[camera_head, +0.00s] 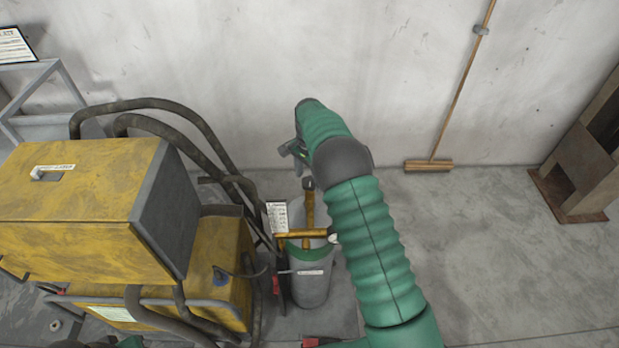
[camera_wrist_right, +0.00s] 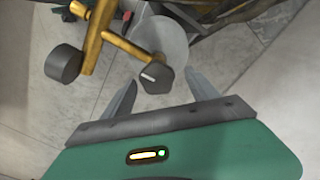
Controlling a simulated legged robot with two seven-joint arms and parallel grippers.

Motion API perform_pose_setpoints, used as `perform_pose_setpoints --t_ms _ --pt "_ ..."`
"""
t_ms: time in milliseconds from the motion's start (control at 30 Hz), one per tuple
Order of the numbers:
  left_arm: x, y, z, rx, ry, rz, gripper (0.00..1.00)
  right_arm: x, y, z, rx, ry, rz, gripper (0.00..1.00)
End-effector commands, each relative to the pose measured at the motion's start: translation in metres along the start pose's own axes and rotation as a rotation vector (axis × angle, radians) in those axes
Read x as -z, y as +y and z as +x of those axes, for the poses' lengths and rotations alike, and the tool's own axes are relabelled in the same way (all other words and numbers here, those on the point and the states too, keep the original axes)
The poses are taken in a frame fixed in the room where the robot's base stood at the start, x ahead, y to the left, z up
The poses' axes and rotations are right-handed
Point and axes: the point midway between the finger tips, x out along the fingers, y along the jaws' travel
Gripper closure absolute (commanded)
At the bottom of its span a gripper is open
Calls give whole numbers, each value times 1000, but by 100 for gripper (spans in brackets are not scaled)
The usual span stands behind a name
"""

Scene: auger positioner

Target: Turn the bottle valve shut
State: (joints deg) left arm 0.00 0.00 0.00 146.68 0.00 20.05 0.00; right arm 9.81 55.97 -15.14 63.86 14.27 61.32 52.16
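The gas bottle (camera_head: 311,287) is a grey cylinder with a green band, standing beside the yellow machine. A brass valve (camera_head: 307,236) with crossing pipes sits on top; it also shows in the right wrist view (camera_wrist_right: 97,30). There, a dark knob with a white mark (camera_wrist_right: 157,77) ends one pipe and another dark knob (camera_wrist_right: 63,63) ends a second. My right gripper (camera_head: 294,152) is beyond the bottle in the head view. In its wrist view, its fingers are open, with the marked knob in line between the tips; contact cannot be told. My left gripper is not in view.
The yellow machine (camera_head: 95,205) with thick dark hoses (camera_head: 185,112) stands left of the bottle. A broom (camera_head: 429,165) leans on the back wall. A rusty metal stand (camera_head: 577,185) is at the far right. The floor between them is clear.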

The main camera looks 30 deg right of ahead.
Motion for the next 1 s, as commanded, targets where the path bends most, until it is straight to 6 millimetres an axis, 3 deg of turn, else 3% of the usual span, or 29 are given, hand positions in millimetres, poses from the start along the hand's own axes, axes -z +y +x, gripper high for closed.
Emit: perform_pose_setpoints --t_ms 233,367,467,800,1000 --pt "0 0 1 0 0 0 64 -1 1 1 -4 -3 -1 32" --pt "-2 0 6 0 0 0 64 0 0 -10 -1 -1 -1 32" --pt "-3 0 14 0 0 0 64 0 0 -30 1 -1 0 32" --pt "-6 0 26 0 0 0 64 1 -2 -130 -1 -1 0 32" --pt "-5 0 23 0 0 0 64 1 -2 -162 -4 -2 -1 32"
